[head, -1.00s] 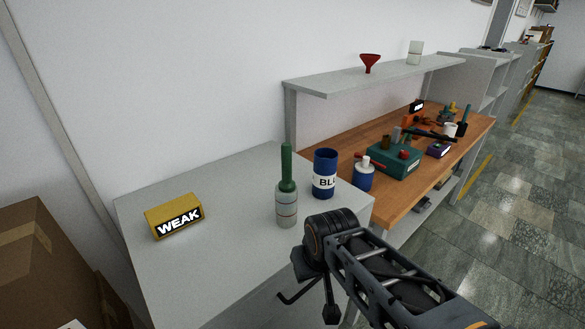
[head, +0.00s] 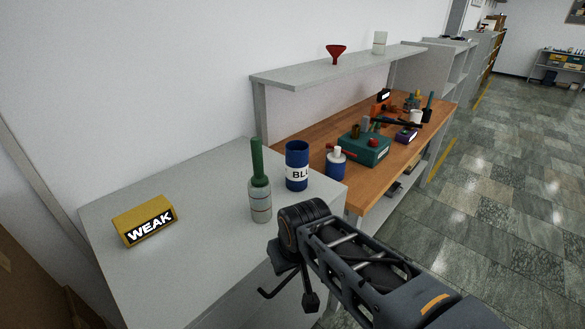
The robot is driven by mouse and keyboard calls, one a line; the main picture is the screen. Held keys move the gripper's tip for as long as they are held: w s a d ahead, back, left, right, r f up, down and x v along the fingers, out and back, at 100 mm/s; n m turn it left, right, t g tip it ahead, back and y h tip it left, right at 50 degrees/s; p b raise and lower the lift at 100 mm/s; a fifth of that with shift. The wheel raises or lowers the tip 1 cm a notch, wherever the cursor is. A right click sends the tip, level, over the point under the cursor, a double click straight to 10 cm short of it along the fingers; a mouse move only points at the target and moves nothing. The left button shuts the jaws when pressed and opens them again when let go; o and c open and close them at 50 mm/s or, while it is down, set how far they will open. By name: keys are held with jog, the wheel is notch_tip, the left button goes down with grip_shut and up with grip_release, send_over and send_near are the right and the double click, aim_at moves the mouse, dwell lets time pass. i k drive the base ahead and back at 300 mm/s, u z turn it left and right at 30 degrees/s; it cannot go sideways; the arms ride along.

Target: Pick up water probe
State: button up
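No label reading "water" shows. A green rod (head: 257,158) stands upright in a grey bottle-like holder (head: 261,203) on the grey bench; it may be the probe, but I cannot tell for sure. Its lower end is hidden in the holder. My gripper (head: 286,298) hangs at the end of my arm, in front of the bench edge, to the lower right of the holder and apart from it. Its two dark fingers look spread, with nothing between them.
A yellow block marked WEAK (head: 148,220) and a blue cup marked BLU (head: 297,166) stand on the grey bench (head: 190,270). A blue bottle (head: 336,164) stands right of the cup. A wooden bench (head: 378,190) holds a teal box (head: 364,150) and clutter. A shelf (head: 330,70) holds a red funnel (head: 336,53).

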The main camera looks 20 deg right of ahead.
aim_at(258, 179)
jog(key=u, duration=0.95)
jog(key=k, duration=0.4)
jog(key=u, duration=0.55)
